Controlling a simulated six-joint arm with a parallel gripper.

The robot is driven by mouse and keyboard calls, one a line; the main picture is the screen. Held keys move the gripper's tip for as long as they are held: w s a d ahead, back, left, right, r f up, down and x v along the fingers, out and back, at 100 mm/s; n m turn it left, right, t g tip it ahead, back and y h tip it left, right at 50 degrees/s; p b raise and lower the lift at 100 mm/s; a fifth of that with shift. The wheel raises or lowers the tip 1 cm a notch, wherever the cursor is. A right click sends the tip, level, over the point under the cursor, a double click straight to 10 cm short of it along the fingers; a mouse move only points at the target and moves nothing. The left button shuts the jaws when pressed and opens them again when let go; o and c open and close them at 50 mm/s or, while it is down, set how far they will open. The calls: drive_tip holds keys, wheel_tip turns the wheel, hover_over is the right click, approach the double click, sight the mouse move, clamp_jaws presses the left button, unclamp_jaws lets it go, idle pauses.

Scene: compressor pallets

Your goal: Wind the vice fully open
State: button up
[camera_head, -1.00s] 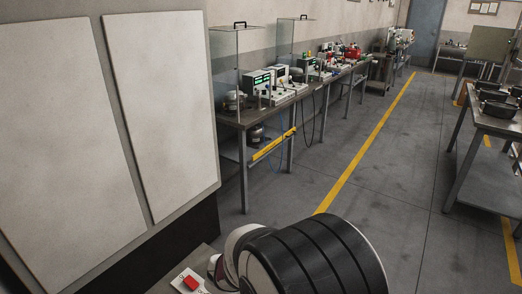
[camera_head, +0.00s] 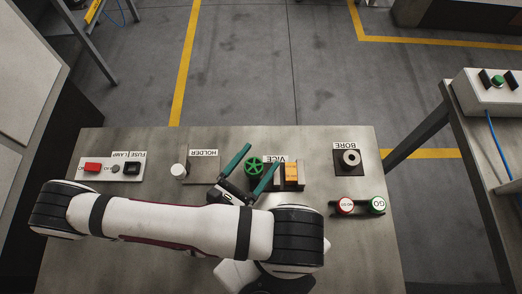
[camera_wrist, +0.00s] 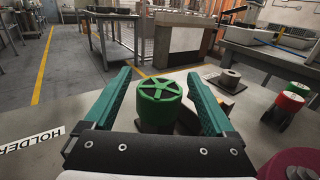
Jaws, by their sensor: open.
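The vice (camera_head: 299,184) lies on the bench beside its VICE label, with an orange-yellow piece (camera_head: 291,172) among its grey blocks; I cannot tell how wide its jaws stand. Its green spoked handwheel (camera_head: 254,166) is at its left end. My gripper (camera_head: 264,155) has two teal fingers, spread open and empty. In the wrist view the handwheel (camera_wrist: 160,90) shows between the open fingers of my gripper (camera_wrist: 158,73), with a visible gap on each side. The vice body is mostly hidden behind the wheel and the right finger there.
A HOLDER plate (camera_head: 203,170) with a white knob and a FUSE/LAMP panel (camera_head: 113,169) with a red switch lie left. Another bench with a button box (camera_head: 490,92) stands farther right.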

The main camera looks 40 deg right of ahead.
drive_tip(key=shift+w+d, duration=0.2)
drive_tip(key=shift+d, duration=0.75)
drive_tip(key=c, duration=1.4)
drive_tip(key=n+t+y, duration=0.1)
drive_tip(key=t, duration=0.1)
drive_tip(key=n+t+y, duration=0.1)
drive_tip(key=n+t, duration=0.1)
drive_tip(key=w+n+t, duration=0.1)
drive_tip(key=t, duration=0.1)
drive_tip(key=shift+w+a+n+t+y, duration=0.1)
drive_tip(key=shift+a+n+t+y, duration=0.15)
drive_tip(key=shift+n+t+y, duration=0.15)
drive_tip(key=shift+o, duration=0.2)
drive_tip(key=o, duration=1.4)
drive_tip(key=shift+c, duration=0.2)
